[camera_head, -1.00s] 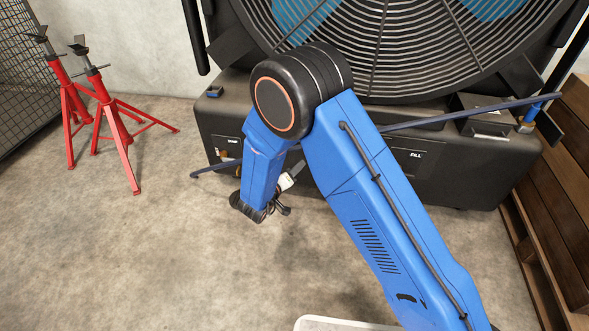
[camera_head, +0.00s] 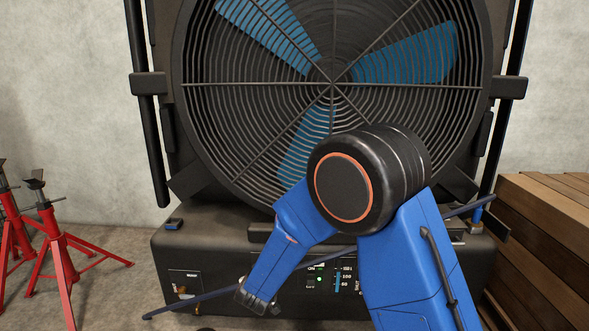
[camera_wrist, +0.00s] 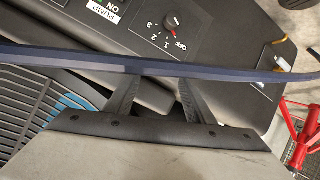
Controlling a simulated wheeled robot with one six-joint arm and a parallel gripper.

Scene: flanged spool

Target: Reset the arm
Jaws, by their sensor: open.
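My gripper (camera_head: 258,300) is at the end of my blue arm, low in front of the fan's base in the head view; its fingers are too small there to read. In the wrist view my gripper (camera_wrist: 160,88) is open, its two dark fingers apart. A long dark-blue bar (camera_wrist: 60,58) crosses the wrist view at the fingertips. I cannot tell whether it touches them. In the head view this bar (camera_head: 190,303) runs slanted behind my arm, partly hidden.
A large caged fan (camera_head: 330,80) stands on a dark base (camera_head: 215,245) with a control panel (camera_wrist: 165,30). Red stands (camera_head: 62,265) are at the left. Stacked brown wood (camera_head: 545,240) is at the right. Floor shows at lower left.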

